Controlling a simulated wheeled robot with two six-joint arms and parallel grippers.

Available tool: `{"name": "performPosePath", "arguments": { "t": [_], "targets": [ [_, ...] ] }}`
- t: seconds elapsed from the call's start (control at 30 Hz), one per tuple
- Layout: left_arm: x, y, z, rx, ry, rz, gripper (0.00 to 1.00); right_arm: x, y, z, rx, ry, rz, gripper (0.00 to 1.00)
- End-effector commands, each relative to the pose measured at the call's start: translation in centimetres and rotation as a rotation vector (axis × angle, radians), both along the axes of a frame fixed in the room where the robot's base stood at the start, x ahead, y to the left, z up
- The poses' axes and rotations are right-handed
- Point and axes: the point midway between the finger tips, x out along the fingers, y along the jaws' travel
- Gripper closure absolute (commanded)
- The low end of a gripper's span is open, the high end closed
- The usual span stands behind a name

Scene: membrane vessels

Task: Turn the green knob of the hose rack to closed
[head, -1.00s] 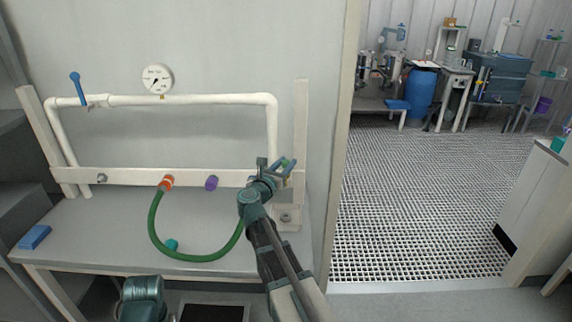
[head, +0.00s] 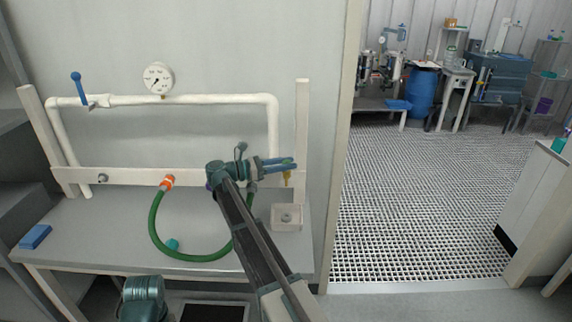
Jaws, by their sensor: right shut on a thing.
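The hose rack (head: 130,177) is a cream rail between two posts, mounted above a grey bench. At its right end is the small green knob (head: 288,160), mostly hidden by my gripper's blue fingers. My right gripper (head: 285,164) is shut on the green knob, its fingers pointing right, roughly level. A yellow part (head: 287,179) hangs just below the fingers. A green hose (head: 155,222) loops from an orange fitting (head: 167,182) to a grey fitting behind my right arm. My left gripper's fingers do not show.
A white pipe (head: 200,99) with a pressure gauge (head: 159,78) and blue lever (head: 77,88) rises above the rail. A blue block (head: 35,236) and teal cap (head: 172,244) lie on the bench (head: 90,235). A door frame stands right of the rack.

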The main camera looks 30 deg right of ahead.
Motion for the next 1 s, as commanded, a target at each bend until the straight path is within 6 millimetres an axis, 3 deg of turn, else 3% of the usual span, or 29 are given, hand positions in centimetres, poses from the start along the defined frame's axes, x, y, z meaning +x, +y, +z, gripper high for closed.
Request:
{"name": "performPosePath", "arguments": {
  "t": [0.3, 0.83, 0.87, 1.0],
  "targets": [
    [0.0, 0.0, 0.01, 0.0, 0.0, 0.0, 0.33, 0.17, -0.15, 0.08, -0.003, 0.001, -0.097, 1.0],
    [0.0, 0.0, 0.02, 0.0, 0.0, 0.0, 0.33, 0.01, -0.18, 0.09, -0.003, 0.001, -0.115, 1.0],
    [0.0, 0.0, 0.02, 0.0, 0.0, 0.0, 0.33, 0.02, -0.18, 0.09, -0.003, 0.001, -0.114, 0.58],
    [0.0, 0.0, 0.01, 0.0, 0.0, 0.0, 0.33, 0.0, -0.15, 0.07, -0.002, 0.001, -0.114, 0.33]
  ]
}}
